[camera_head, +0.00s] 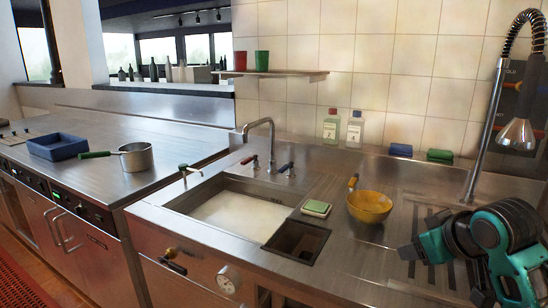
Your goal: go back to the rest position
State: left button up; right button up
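One of my arms, teal and dark grey, is at the lower right, above the ribbed drainboard (415,215); it looks like my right arm. Its dark end parts are turned so that I cannot make out two fingertips, so I cannot tell whether the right gripper is open or shut. I see nothing held in it. My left arm and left gripper are not in view.
A yellow bowl (370,207) stands left of my arm. A green-topped sponge (316,208) lies by the sink (185,203), which holds cloudy water. A tall spray faucet (490,120) rises behind the arm. A pot (136,157) and blue tray (58,147) stand on the left counter.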

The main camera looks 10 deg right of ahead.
jog(key=s+a+f+g+y, duration=0.1)
jog(key=s+a+f+g, duration=0.2)
jog(key=s+a+f, duration=0.65)
jog(key=s+a+f+g+y, duration=0.1)
jog(key=s+a+f+g, duration=0.1)
jog(key=s+a+f, duration=0.75)
jog(key=w+f+t+b, duration=0.2)
jog(key=f+t, duration=0.1)
jog(key=f, duration=0.4)
jog(key=w+f+n+t+y+b, duration=0.1)
jog(key=w+f+t+b, duration=0.1)
jog(key=f, duration=0.4)
jog(key=shift+w+a+f+t, duration=0.2)
jog(key=shift+w+f+t, duration=0.15)
jog(key=shift+w+t, duration=0.45)
